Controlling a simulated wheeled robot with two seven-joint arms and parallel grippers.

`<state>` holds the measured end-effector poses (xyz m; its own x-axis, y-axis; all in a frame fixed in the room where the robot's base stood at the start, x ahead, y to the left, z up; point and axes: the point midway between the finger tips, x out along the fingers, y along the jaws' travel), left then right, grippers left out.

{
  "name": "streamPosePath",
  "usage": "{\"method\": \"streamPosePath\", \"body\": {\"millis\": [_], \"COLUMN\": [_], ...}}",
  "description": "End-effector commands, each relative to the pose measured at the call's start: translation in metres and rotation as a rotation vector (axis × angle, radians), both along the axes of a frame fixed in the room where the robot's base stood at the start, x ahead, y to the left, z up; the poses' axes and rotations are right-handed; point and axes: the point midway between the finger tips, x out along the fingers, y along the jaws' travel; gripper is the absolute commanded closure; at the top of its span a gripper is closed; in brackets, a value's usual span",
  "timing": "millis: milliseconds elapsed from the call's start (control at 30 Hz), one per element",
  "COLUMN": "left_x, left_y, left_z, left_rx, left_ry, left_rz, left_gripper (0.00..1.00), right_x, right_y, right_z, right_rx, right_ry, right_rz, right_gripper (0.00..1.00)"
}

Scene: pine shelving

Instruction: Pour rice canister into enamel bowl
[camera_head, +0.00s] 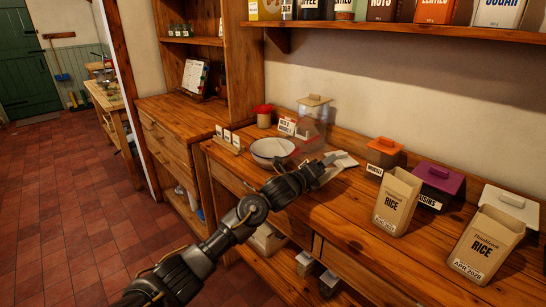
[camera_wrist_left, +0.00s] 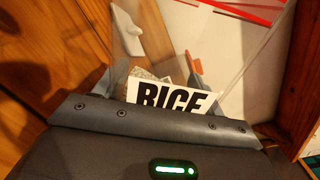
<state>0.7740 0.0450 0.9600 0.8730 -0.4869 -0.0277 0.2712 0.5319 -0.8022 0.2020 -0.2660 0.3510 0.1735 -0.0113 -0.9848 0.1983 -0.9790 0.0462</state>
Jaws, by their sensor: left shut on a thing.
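The white enamel bowl (camera_head: 270,148) with a dark rim stands on the wooden counter, left of my left gripper. My left gripper (camera_head: 327,166) reaches over the counter from the left and is shut on a clear canister with red lines (camera_head: 311,135). In the left wrist view a "RICE" label (camera_wrist_left: 176,99) and the clear wall with red stripes show just beyond the jaws. The canister is close to the bowl's right side; its exact tilt and contents are hard to make out. My right gripper is not in view.
Two open tan boxes marked RICE (camera_head: 397,203) (camera_head: 482,247) stand on the right of the counter. Orange-lidded (camera_head: 385,146), purple-lidded (camera_head: 438,178) and white-lidded containers (camera_head: 510,203) stand behind them. A red-lidded jar (camera_head: 263,117) is behind the bowl. A shelf (camera_head: 400,32) hangs above.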

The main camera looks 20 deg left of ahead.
Motion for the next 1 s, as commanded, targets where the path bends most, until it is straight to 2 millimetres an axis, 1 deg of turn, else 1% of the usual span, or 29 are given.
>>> {"method": "streamPosePath", "body": {"millis": [267,533,867,1000], "left_x": [0.0,-0.001,-0.001,0.0], "left_y": [0.0,-0.002,-0.002,-0.001], "left_z": [0.001,0.001,-0.001,0.0], "left_rx": [-0.005,-0.094,-0.109,-0.147], "left_ry": [0.001,0.053,0.063,0.086], "left_rz": [0.0,0.0,0.0,0.0], "left_gripper": [0.63,0.63,0.63,0.63], "right_x": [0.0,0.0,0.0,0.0], "right_y": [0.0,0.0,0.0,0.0], "right_z": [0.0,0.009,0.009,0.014], "right_rx": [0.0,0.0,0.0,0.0], "right_ry": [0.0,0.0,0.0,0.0], "right_rz": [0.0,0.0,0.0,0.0], "right_gripper": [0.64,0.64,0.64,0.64]}}
